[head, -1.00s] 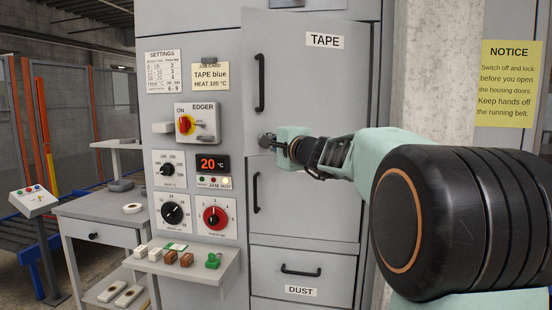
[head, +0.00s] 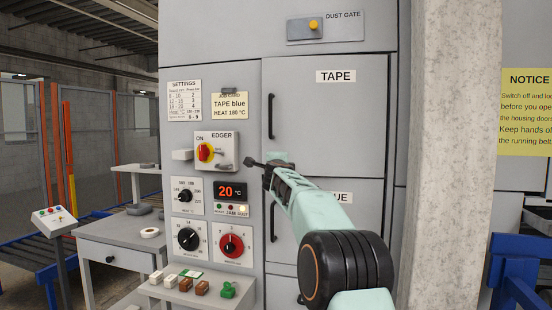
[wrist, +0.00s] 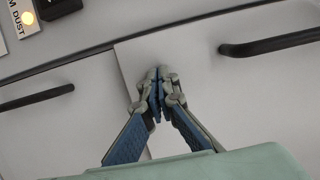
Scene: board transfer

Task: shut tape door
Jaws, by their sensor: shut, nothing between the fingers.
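The grey TAPE door (head: 325,125) is the upper door of the cabinet in the head view. It looks flush or nearly flush with the cabinet front; a small gap cannot be ruled out. Its black upright handle (head: 270,102) is on its left side and also shows at the right in the wrist view (wrist: 270,44). My gripper (head: 250,162) is shut and empty in front of the door's lower left corner. In the wrist view the fingertips (wrist: 155,82) are near the seam with the lower door; contact cannot be told.
The lower door (head: 300,212), its label partly hidden by my arm, has its own handle (head: 272,222). Left are the edger switch (head: 206,152), dials and a shelf (head: 195,290) with small blocks. A concrete pillar (head: 450,150) stands right.

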